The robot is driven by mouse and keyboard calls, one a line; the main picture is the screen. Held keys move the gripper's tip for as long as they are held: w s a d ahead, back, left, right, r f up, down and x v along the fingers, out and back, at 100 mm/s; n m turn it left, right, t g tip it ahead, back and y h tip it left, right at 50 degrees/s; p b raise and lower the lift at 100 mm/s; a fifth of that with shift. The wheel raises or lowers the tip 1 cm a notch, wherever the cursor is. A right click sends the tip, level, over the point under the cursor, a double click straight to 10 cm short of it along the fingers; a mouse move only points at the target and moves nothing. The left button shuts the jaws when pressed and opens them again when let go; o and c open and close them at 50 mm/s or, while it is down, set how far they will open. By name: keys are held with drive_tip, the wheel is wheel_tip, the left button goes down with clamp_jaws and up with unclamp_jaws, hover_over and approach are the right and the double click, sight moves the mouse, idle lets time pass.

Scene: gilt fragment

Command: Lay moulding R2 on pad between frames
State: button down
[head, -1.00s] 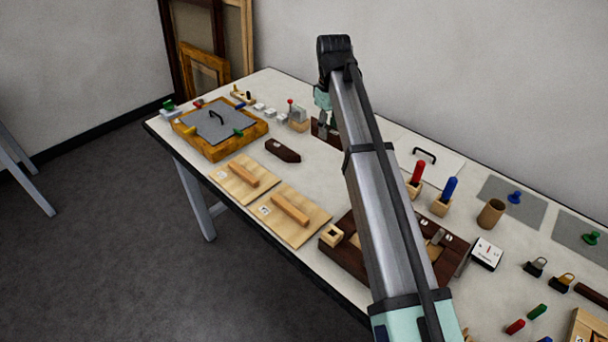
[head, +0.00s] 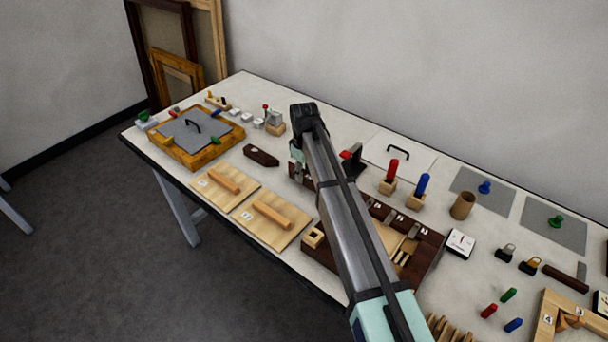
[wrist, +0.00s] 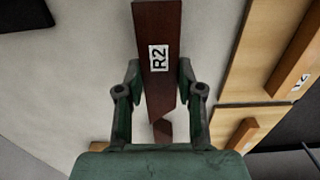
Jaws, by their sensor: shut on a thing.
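Moulding R2, a dark brown bar with a white R2 label, is in my gripper in the wrist view (wrist: 158,48). My gripper (wrist: 160,92) is shut on it, one finger on each side, and its lower end looks cut at an angle. In the head view my gripper (head: 299,168) is over the table, right of a dark brown block (head: 262,155), with the moulding partly hidden by my arm. A gilt frame (head: 165,150) holds a grey panel at the far left. A dark frame (head: 428,262) is partly behind my arm. I cannot tell which surface is the pad.
Two light boards with wooden bars, one (head: 222,190) beside the other (head: 270,222), lie along the front edge. A red-handled tool (head: 392,170) and a blue-handled tool (head: 421,190) stand in blocks at the right. Bare table shows around the dark block.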

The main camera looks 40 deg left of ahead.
drive_tip(key=shift+f, duration=0.9)
drive_tip(key=shift+f, duration=0.15)
drive_tip(key=c, duration=0.7)
unclamp_jaws()
wheel_tip(320, 180, up, 12)
drive_tip(key=b, duration=0.2)
drive_tip(key=shift+r+b, duration=0.2)
drive_tip(key=shift+b, duration=0.15)
